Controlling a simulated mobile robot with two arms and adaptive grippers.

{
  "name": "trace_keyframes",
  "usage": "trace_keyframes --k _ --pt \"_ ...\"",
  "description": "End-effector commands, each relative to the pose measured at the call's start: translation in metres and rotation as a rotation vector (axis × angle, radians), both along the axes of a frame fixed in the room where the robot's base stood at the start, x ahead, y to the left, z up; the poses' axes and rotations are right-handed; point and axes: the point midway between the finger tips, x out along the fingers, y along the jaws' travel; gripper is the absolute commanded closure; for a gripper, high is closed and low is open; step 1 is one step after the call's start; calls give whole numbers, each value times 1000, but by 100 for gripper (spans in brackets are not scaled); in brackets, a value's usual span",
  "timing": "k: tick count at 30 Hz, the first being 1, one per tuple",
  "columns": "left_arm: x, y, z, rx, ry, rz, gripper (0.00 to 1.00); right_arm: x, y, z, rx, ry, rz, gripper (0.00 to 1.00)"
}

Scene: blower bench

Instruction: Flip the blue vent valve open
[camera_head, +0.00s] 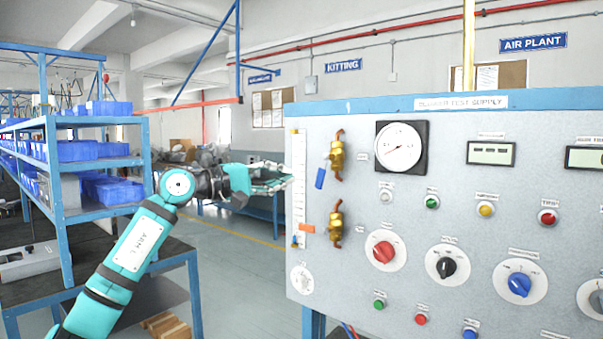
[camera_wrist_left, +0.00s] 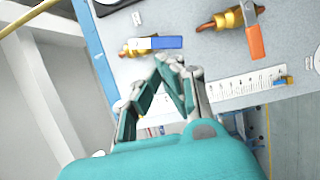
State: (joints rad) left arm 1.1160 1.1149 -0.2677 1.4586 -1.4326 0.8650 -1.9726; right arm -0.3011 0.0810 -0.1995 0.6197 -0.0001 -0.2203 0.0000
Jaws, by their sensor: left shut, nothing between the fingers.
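The blue vent valve has a brass body (camera_head: 337,155) and a flat blue handle (camera_head: 320,178), high on the left of the grey panel. In the head view the handle points down, slightly tilted. In the left wrist view the blue handle (camera_wrist_left: 168,43) lies roughly in line with its brass body (camera_wrist_left: 134,47). My right gripper is out of view.
A second brass valve (camera_head: 335,225) with an orange handle (camera_head: 307,229) sits below the blue one. A white scale strip (camera_head: 299,190) runs down the panel's left edge. A gauge (camera_head: 401,147), knobs and buttons fill the panel's right. Shelves with blue bins (camera_head: 75,150) stand left.

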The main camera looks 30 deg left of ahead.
Motion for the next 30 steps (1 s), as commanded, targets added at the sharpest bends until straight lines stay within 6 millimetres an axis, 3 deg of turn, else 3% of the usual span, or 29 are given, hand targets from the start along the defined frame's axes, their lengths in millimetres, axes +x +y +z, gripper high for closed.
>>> trace_keyframes --k 1,3,8,14,24,30 --pt "-10 22 11 88 -4 46 100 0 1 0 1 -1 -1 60" --pt "-20 42 17 181 3 90 100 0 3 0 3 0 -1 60" --pt "-25 58 21 259 14 123 100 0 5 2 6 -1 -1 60" --pt "2 47 22 257 15 119 100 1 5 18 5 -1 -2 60" --pt "71 24 18 254 15 117 100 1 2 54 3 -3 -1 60" --pt "65 -2 6 259 15 120 100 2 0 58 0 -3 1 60"
